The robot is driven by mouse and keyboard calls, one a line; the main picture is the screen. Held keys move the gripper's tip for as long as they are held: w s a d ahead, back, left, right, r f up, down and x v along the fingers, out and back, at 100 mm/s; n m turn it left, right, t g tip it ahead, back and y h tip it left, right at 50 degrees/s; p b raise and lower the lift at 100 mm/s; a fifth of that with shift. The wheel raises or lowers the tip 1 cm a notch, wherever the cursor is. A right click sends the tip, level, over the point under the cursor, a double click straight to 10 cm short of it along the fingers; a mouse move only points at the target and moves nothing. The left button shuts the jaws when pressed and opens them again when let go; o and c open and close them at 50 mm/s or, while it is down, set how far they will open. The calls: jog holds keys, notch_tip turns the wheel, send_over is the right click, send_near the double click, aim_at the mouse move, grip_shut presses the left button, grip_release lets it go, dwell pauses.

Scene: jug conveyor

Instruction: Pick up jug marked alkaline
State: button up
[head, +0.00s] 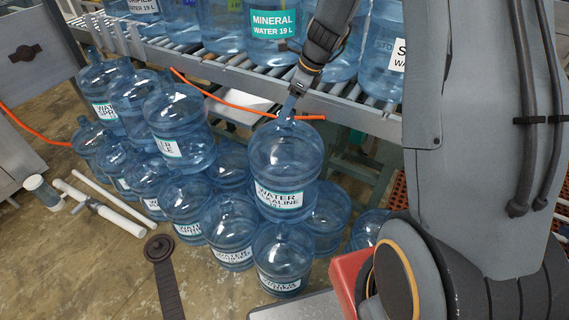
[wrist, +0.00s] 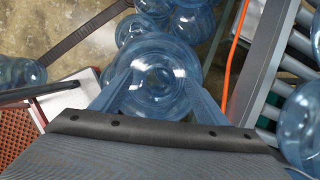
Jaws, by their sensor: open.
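The jug marked alkaline (head: 284,160) is a clear blue water jug with a white and teal label. It stands upright on top of lower jugs, at the right end of the upper row in the head view. My gripper (head: 289,106) is directly above it, with its fingers down at the jug's neck. In the wrist view the jug's round top (wrist: 158,62) lies between the two spread fingers of my gripper (wrist: 160,82). The gripper is open. I cannot tell whether the fingers touch the neck.
Other stacked jugs (head: 180,128) stand to the left, and several more (head: 283,262) lie below. A roller conveyor (head: 350,108) with jugs runs behind. An orange hose (head: 225,100) passes behind the stack. White pipes (head: 100,208) lie on the floor at left.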

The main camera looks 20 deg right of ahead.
jog(key=shift+w+a+f, duration=0.1)
jog(key=shift+w+f, duration=0.05)
jog(key=shift+f, duration=0.35)
jog(key=shift+w+f, duration=0.15)
jog(key=shift+f, duration=0.45)
jog(key=shift+s+p+x, duration=0.1)
jog(key=shift+p+x, duration=0.3)
jog(key=shift+x, duration=1.15)
jog(key=shift+s+p+x, duration=0.15)
jog(key=shift+p+x, duration=0.2)
jog(key=shift+x, duration=1.25)
grip_shut()
